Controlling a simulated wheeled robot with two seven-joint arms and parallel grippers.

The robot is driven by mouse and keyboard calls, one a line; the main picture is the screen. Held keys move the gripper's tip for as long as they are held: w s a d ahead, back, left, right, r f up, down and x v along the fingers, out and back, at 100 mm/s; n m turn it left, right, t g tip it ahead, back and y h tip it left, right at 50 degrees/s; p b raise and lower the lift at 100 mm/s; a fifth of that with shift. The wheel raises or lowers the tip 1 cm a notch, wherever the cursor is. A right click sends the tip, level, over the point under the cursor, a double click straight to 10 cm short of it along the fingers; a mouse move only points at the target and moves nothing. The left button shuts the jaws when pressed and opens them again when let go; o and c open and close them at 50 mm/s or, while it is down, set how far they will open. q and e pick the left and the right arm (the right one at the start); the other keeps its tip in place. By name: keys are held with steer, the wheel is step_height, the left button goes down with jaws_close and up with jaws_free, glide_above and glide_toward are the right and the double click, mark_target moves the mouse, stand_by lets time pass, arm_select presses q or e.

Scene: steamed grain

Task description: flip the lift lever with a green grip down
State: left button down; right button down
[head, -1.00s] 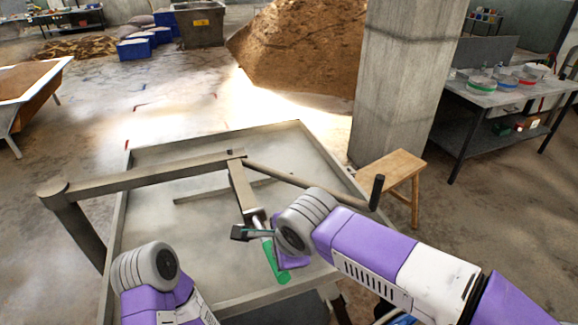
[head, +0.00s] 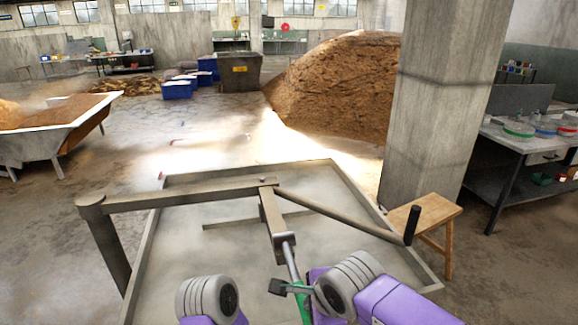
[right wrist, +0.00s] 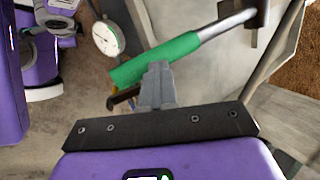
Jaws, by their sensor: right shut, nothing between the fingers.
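The lift lever is a metal rod (head: 290,258) with a green grip (head: 303,307). It comes out of a bracket under the beam over the square basin (head: 180,255) and slopes toward me. In the right wrist view the green grip (right wrist: 155,58) lies just beyond my right gripper's fingertips. My right gripper (right wrist: 157,75) is shut and empty there, close to the grip; I cannot tell whether it touches. In the head view my right gripper (head: 283,288) is beside the lever, near the grip's upper end. Only a link of my left arm shows; its gripper is out of view.
A beam (head: 180,194) on a post and a dark-ended bar (head: 345,217) cross above the basin. A wooden stool (head: 425,212) and concrete pillar (head: 430,110) stand to the right. A round gauge (right wrist: 107,38) shows in the right wrist view.

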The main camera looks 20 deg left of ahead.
steer(key=shift+s+d+f, duration=0.1)
steer(key=shift+d+f, duration=0.05)
steer(key=shift+f, duration=0.4)
steer(key=shift+s+d+f, duration=0.1)
steer(key=shift+d+f, duration=0.05)
steer(key=shift+f, duration=0.35)
step_height(320, 180, up, 7)
steer(key=w+p, duration=0.1)
steer(key=p, duration=0.3)
steer(key=s+d+r, duration=0.3)
steer(key=s+d, duration=0.2)
steer(key=s, duration=0.2)
steer(key=shift+d+r+p, duration=0.3)
steer(key=shift+r+p, duration=0.05)
